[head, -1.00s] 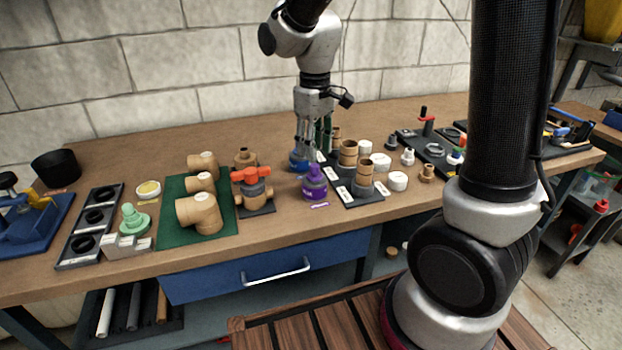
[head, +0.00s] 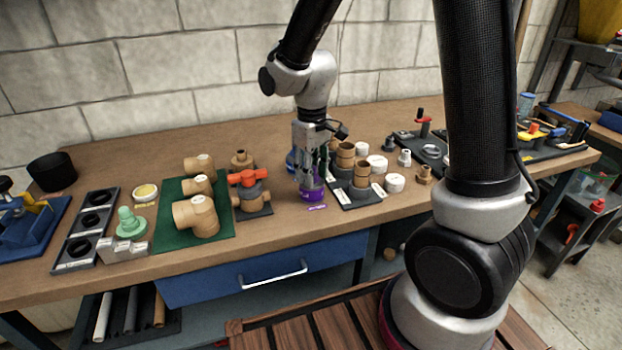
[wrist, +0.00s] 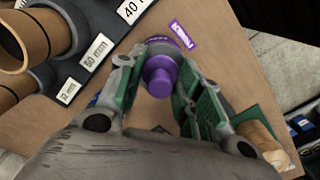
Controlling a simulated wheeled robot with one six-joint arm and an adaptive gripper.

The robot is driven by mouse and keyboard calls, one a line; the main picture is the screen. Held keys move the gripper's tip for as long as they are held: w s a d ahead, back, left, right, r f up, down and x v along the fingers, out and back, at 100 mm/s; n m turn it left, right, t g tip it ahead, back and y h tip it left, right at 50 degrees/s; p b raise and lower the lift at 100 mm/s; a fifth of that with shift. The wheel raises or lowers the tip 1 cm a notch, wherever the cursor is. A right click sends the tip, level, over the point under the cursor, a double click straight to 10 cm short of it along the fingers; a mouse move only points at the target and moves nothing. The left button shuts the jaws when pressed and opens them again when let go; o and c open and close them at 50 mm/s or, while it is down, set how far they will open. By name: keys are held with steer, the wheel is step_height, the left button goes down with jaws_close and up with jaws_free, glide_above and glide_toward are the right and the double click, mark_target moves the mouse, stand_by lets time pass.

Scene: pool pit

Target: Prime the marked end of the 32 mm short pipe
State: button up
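The purple primer can (head: 313,194) stands upright on the bench, partly hidden by my gripper in the head view. My gripper (head: 309,178) points down over it. In the wrist view, the can (wrist: 160,72) sits between the two green-padded fingers (wrist: 158,78), with some gap visible beside its cap, so the fingers look open around it. A purple label (wrist: 184,34) lies beside the can. Short tan pipes stand upright in a dark rack (head: 362,200) just right of my gripper. Its labels include 50 mm; a smaller label (wrist: 69,91) is hard to read. I cannot see the marked end.
A blue-based can (head: 291,160) stands close behind left of the gripper. A valve with a red-orange handle (head: 248,178) and a green mat (head: 166,229) with tan fittings lie left. White fittings (head: 394,183) stand right of the rack. The bench front near the purple label is clear.

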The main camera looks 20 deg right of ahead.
steer(key=shift+r, duration=0.15)
steer(key=shift+r, duration=3.6)
